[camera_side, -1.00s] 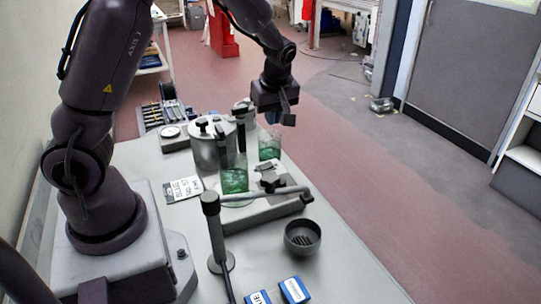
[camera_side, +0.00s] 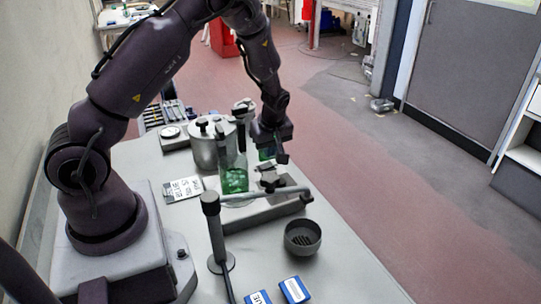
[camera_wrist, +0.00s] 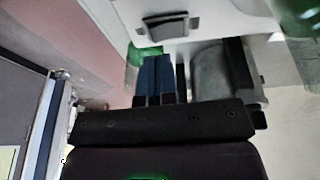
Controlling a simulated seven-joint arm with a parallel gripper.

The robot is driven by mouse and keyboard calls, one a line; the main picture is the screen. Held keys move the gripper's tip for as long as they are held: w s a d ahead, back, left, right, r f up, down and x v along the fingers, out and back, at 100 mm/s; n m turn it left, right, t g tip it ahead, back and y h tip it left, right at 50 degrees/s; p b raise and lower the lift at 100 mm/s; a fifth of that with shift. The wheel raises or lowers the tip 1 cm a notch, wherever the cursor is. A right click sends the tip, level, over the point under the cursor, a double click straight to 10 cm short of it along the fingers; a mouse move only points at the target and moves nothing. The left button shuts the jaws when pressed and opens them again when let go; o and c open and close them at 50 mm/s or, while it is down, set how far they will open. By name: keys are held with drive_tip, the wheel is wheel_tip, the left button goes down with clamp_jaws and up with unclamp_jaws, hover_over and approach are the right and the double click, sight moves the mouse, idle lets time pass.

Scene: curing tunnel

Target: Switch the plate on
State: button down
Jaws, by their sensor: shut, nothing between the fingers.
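The plate (camera_side: 262,212) is a low, flat grey unit with a dark edge on the bench in the side view. A tall glass vessel with green liquid (camera_side: 234,180) stands at its left part. A small dark raised fitting (camera_side: 270,181) sits toward its far right side; I cannot tell its setting. My gripper (camera_side: 282,157) is shut and empty, pointing down just above and beyond that fitting, apparently apart from it. In the wrist view the closed fingers (camera_wrist: 157,64) reach toward a pale surface with a dark-edged raised part (camera_wrist: 165,24).
A second green beaker (camera_side: 267,153) is partly hidden behind my gripper. A lidded metal pot (camera_side: 204,150) stands left of it. A dark bowl (camera_side: 302,237) and blue boxes (camera_side: 294,290) are nearer.

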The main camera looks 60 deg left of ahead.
sight(270, 163)
drive_tip(key=shift+w+f, duration=0.2)
drive_tip(key=shift+f, duration=1.05)
drive_tip(key=shift+w+f, duration=0.2)
drive_tip(key=shift+f, duration=0.2)
drive_tip(key=shift+s, duration=0.2)
drive_tip(key=shift+s+r, duration=0.25)
drive_tip(key=shift+s, duration=0.4)
drive_tip(key=shift+r, duration=0.1)
drive_tip(key=w+a+v, duration=0.1)
drive_tip(key=w+v, duration=0.2)
drive_tip(key=v, duration=1)
drive_tip(key=shift+r, duration=0.45)
